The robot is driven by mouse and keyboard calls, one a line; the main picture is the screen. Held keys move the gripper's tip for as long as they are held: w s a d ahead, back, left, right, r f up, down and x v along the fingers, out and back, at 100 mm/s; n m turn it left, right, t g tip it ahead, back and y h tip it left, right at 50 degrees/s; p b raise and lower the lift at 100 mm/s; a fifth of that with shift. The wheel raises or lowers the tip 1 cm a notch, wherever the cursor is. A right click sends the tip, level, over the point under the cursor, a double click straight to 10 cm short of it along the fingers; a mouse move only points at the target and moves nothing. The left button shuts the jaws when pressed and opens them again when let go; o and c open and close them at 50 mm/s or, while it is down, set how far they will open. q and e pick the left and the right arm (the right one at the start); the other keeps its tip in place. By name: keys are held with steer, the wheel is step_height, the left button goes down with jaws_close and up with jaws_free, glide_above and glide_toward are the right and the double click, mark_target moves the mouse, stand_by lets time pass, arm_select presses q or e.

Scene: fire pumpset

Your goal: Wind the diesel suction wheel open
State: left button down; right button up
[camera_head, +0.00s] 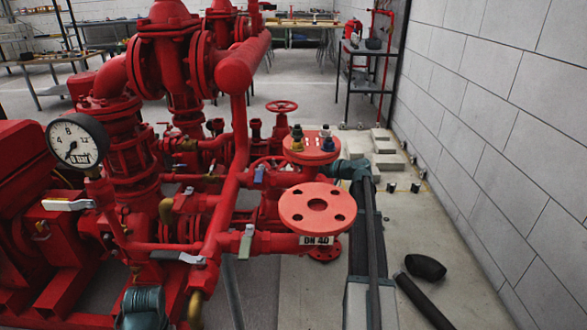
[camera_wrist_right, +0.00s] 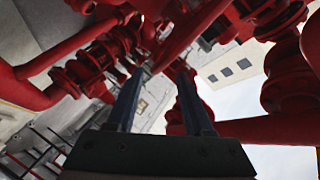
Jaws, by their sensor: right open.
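My left gripper is not in view.
A red flange (camera_head: 317,204) marked DN 40 and a second flange with fittings (camera_head: 312,146) stand near my right arm. A pressure gauge (camera_head: 77,141) is at left. A black pipe (camera_head: 425,303) and elbow (camera_head: 426,267) lie on the floor by the block wall (camera_head: 500,140).

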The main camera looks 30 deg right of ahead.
steer(key=shift+b+x, duration=0.35)
steer(key=shift+x, duration=1.8)
jaws_close()
